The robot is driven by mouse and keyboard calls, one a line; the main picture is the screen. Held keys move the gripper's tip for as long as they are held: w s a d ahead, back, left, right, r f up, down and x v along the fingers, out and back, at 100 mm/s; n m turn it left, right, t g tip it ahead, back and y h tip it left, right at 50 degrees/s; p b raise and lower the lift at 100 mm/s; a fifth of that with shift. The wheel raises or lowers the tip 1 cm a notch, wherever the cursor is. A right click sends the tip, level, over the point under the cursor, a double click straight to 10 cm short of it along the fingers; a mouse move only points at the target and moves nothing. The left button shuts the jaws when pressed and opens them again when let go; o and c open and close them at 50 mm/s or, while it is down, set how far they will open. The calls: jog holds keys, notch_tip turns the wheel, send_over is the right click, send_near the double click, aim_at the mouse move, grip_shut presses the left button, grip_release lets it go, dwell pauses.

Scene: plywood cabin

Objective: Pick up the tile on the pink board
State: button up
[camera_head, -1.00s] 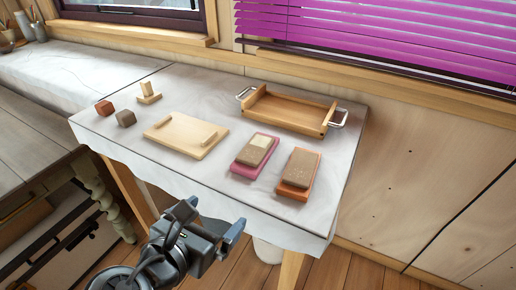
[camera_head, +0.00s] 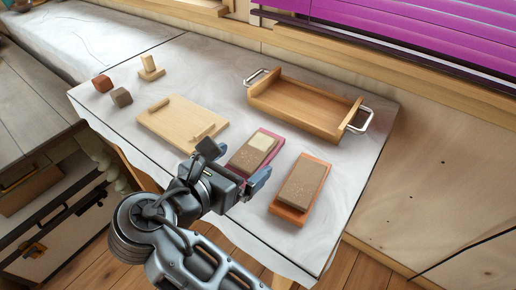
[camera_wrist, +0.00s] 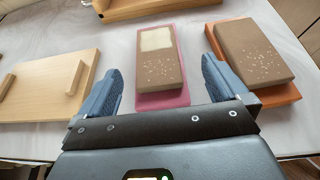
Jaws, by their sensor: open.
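The pink board (camera_head: 273,148) lies on the white-covered table, with a brown speckled tile (camera_head: 243,160) on it. A pale cream square (camera_head: 260,142) shows at the tile's far end. In the wrist view the tile (camera_wrist: 160,73) and the pink board (camera_wrist: 164,101) lie ahead, between my fingers in the picture. My gripper (camera_head: 235,168) is open and empty, at the near side of the pink board. It also shows in the wrist view (camera_wrist: 162,90), with one blue-grey finger on each side. The near end of the pink board is partly hidden by my gripper in the head view.
An orange board (camera_head: 286,212) with another brown tile (camera_head: 304,180) lies close on the right. A wooden tray (camera_head: 305,105) with metal handles stands behind. A pale wooden board (camera_head: 178,122) lies left; small blocks (camera_head: 121,97) sit beyond it.

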aim_at(250, 155)
jog(key=x, duration=0.6)
jog(key=shift+a, duration=0.2)
jog(key=shift+c, duration=0.2)
jog(key=c, duration=1.1)
jog(key=shift+c, duration=0.2)
